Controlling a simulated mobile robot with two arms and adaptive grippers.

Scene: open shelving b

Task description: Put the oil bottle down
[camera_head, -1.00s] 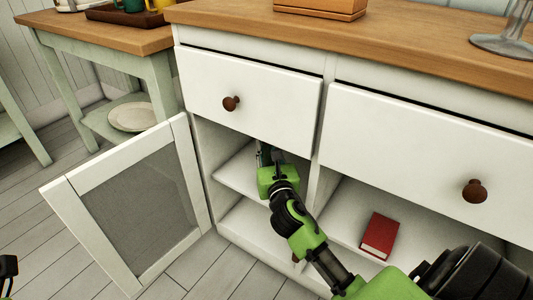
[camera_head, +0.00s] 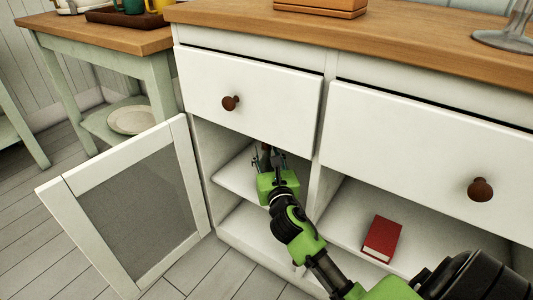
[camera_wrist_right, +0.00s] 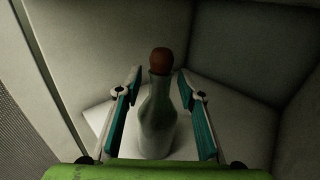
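The oil bottle (camera_wrist_right: 158,122), pale with a reddish-brown cap, stands upright on the white shelf in the right wrist view. My right gripper (camera_wrist_right: 158,95) has a teal-padded finger on each side of it, with a gap to the bottle on both sides. The gripper is open. In the head view my right gripper (camera_head: 268,157) reaches into the left compartment of the cabinet, under the left drawer. The bottle is mostly hidden there behind the fingers. My left gripper is out of view.
The cabinet's mesh door (camera_head: 140,205) stands open at the left. The left drawer (camera_head: 250,98) and right drawer (camera_head: 420,160) lie above the compartments. A red book (camera_head: 382,238) lies in the right compartment. A green side table (camera_head: 100,37) with a plate (camera_head: 132,119) below stands beyond.

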